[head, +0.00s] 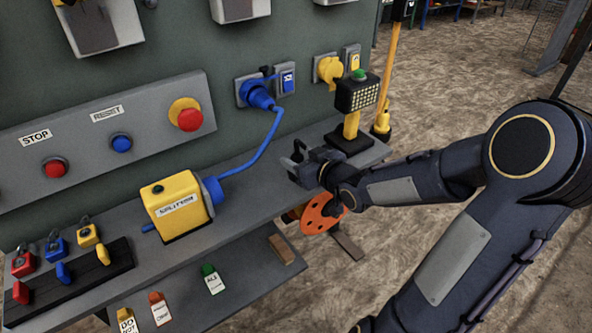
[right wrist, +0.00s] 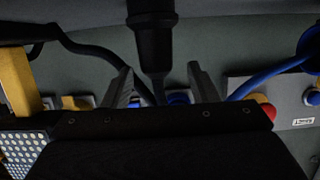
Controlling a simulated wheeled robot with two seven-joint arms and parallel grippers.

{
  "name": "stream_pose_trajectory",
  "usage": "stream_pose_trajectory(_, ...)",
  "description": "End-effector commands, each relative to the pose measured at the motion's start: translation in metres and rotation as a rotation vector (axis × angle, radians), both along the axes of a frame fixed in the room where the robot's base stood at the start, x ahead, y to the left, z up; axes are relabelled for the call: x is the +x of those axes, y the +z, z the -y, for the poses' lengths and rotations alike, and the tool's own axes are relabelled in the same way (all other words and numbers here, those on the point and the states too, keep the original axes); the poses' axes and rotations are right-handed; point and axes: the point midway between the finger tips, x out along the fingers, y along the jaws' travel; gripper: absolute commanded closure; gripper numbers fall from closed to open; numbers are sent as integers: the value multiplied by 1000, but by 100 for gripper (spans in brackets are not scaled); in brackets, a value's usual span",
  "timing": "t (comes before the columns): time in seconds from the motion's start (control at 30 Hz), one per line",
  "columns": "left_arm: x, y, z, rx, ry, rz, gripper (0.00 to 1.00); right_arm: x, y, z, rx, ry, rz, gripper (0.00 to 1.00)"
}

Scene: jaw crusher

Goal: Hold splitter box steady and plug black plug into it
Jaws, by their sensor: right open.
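The yellow splitter box (head: 178,205) sits on the grey bench shelf in the head view. A blue plug (head: 213,190) is at its right side, with a blue cable running up to a wall socket. My right gripper (head: 300,158) is open above the shelf, to the right of the splitter box and apart from it. In the right wrist view, a black plug (right wrist: 152,32) with a dark cable at its tail shows beyond and between the open fingers (right wrist: 162,90). I cannot make out the black plug in the head view. My left gripper is not in view.
A lamp block on a yellow post (head: 351,125) stands right of my gripper. Padlocks on a black rack (head: 75,270) are at the left. An orange disc (head: 322,213) hangs below the shelf edge. The shelf between splitter box and gripper is mostly clear.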

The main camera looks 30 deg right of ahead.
Motion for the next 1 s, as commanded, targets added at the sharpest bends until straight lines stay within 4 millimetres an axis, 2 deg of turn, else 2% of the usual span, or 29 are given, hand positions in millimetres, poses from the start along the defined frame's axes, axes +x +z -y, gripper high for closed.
stream_pose_trajectory(0.1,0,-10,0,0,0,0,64,19,-7,2,2,2,1,46)
stream_pose_trajectory(0.23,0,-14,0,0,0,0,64,34,-11,0,0,1,0,46)
stream_pose_trajectory(0.53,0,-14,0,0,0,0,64,38,-11,0,-2,-2,-3,46)
stream_pose_trajectory(0.9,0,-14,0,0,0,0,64,38,-11,0,-2,-2,-2,95)
stream_pose_trajectory(1.0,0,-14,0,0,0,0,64,38,-10,0,-2,-2,-2,97)
